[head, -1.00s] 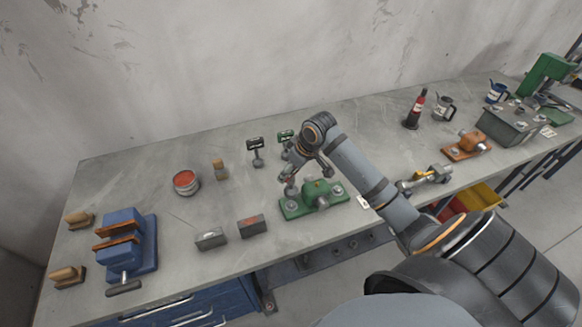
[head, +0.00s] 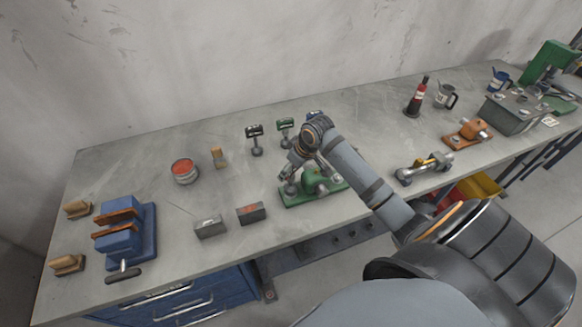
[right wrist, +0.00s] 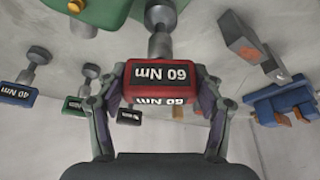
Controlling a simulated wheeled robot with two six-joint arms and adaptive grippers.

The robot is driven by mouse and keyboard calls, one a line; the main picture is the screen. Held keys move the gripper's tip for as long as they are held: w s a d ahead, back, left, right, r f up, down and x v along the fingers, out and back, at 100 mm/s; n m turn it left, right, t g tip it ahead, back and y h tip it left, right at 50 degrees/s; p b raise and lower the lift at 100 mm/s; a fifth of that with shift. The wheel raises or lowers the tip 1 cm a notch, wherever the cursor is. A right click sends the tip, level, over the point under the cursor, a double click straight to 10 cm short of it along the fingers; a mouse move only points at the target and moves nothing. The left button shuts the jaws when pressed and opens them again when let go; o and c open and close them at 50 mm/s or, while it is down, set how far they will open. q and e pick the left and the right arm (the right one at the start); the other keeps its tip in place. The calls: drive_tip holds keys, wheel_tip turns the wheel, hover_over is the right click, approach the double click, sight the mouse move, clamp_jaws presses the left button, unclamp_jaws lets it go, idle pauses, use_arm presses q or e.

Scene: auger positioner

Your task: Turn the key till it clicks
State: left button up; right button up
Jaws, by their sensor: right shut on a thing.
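In the right wrist view my right gripper (right wrist: 160,92) is shut on the red handle of the key (right wrist: 158,71), which is marked 60 Nm. The key's grey shaft (right wrist: 158,45) runs from the handle to a metal fitting by the green fixture (right wrist: 115,10); I cannot tell how far it is seated. In the head view my right gripper (head: 293,176) is over the left end of the green fixture (head: 325,190), and the key is hidden behind it. My left gripper is not in view.
Black (head: 255,132), green (head: 286,126) and blue (head: 314,115) tagged keys stand behind the fixture, close to my right arm. Two grey blocks (head: 210,227) (head: 251,213) lie to the left. A blue vise (head: 125,235) stands at far left. An orange fixture (head: 468,134) is to the right.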

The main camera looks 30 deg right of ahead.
drive_tip(key=shift+p, duration=0.9)
idle(0.5)
drive_tip(key=shift+f+b, duration=0.3)
drive_tip(key=shift+f, duration=0.4)
idle(0.9)
drive_tip(key=o, duration=0.8)
drive_tip(key=shift+c, duration=0.2)
drive_tip(key=c, duration=1.2)
drive_tip(key=shift+o, duration=0.2)
